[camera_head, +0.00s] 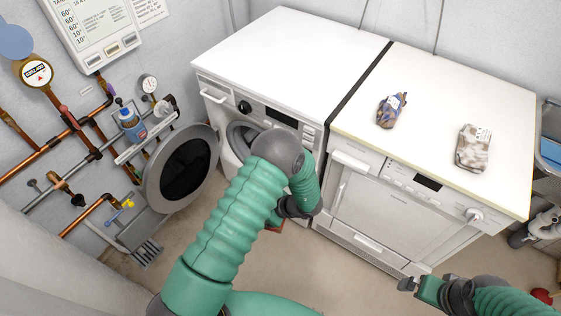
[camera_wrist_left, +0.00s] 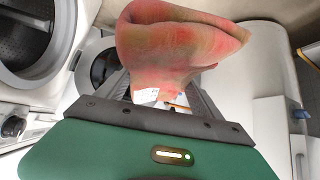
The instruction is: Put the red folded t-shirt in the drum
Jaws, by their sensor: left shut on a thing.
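The red folded t-shirt (camera_wrist_left: 175,45) is in my left gripper (camera_wrist_left: 165,97) in the left wrist view, bunched and hanging beyond the fingers, with a white tag at its base. In the head view my left gripper (camera_head: 298,207) is in front of the washer, and only a sliver of red (camera_head: 275,227) shows below it. The washer's drum (camera_head: 238,133) is open and partly hidden by my left arm. The drum also shows in the left wrist view (camera_wrist_left: 22,35), to the left of the shirt and apart from it. My right gripper (camera_head: 420,288) is low at the right, its jaws unclear.
The round washer door (camera_head: 183,172) is swung open to the left. A second white machine (camera_head: 385,205) stands to the right, shut. Two patterned packets (camera_head: 391,110) (camera_head: 473,148) lie on its top. Pipes and a shelf with a blue bottle (camera_head: 131,124) line the left wall.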

